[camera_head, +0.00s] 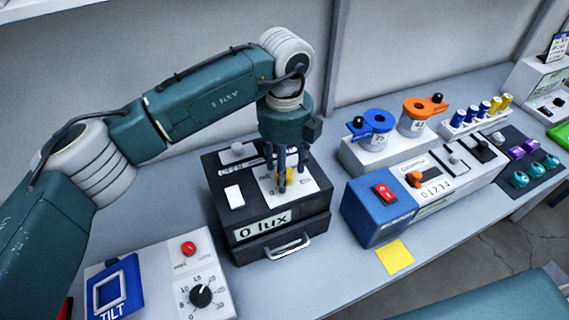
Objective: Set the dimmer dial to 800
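The dimmer dial (290,176) is a small yellow knob on a white plate on top of a black box (222,212). The box's front display (263,227) reads "0 lux". My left gripper (285,178) points down over the dial, with its dark blue fingers around it and partly hiding it. I cannot tell whether the fingers touch the dial. The dial's pointer and most scale marks are hidden or too small to read. My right gripper is out of view.
The black box also carries a white rocker switch (234,195), a grey slider knob (238,149) and a front handle (288,246). A timer panel (215,285) stands front left. A blue box with a red switch (384,193) stands right, near a yellow note (395,257).

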